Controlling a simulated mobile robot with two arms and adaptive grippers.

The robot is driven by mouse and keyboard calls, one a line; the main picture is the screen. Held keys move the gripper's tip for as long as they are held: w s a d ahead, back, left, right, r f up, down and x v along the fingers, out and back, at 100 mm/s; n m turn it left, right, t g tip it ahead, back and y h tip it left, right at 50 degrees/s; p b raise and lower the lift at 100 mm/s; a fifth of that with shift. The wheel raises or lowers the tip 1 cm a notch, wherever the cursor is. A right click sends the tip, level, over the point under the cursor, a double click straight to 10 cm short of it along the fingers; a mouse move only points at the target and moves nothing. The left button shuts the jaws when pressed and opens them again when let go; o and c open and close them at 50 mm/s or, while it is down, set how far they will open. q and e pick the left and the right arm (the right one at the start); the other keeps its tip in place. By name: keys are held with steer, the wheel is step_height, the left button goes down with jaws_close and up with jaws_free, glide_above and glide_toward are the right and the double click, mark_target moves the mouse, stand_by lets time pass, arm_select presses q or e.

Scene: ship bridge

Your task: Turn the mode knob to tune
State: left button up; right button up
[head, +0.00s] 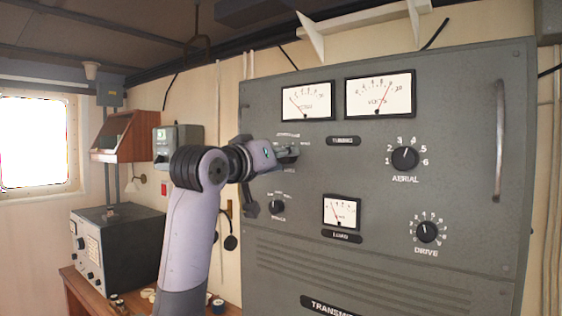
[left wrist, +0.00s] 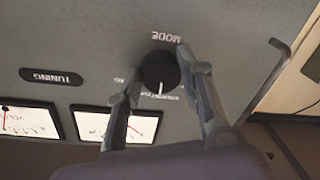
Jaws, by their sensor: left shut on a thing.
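The black round mode knob (left wrist: 159,70) shows in the left wrist view on the grey transmitter panel (head: 390,235), with the upside-down word MODE beside it. Its white pointer line points toward the bottom of that view. The small position labels there are partly covered and too small to read surely. My left gripper (head: 288,155) is at the panel's upper left in the head view, where it hides the knob. In the left wrist view its fingers (left wrist: 160,76) stand on either side of the knob, shut on it. My right gripper is not in view.
Above are two white meters (head: 307,101) (head: 380,94). The aerial knob (head: 405,158), drive knob (head: 428,232), a small lower-left knob (head: 277,207) and load meter (head: 342,212) are nearby. A metal handle (head: 499,140) stands out at the right. A grey radio (head: 115,250) sits left.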

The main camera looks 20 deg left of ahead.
arm_select(q)
steer(key=shift+a+m+b, duration=0.15)
steer(key=shift+m+b, duration=0.2)
steer(key=shift+m, duration=1.95)
steer(key=o, duration=1.2)
steer(key=shift+c, duration=0.2)
steer(key=shift+s, duration=0.1)
steer(key=v, duration=1.1)
steer(key=shift+s+a+f, duration=0.25)
steer(key=shift+s+f, duration=0.05)
steer(key=shift+s, duration=0.05)
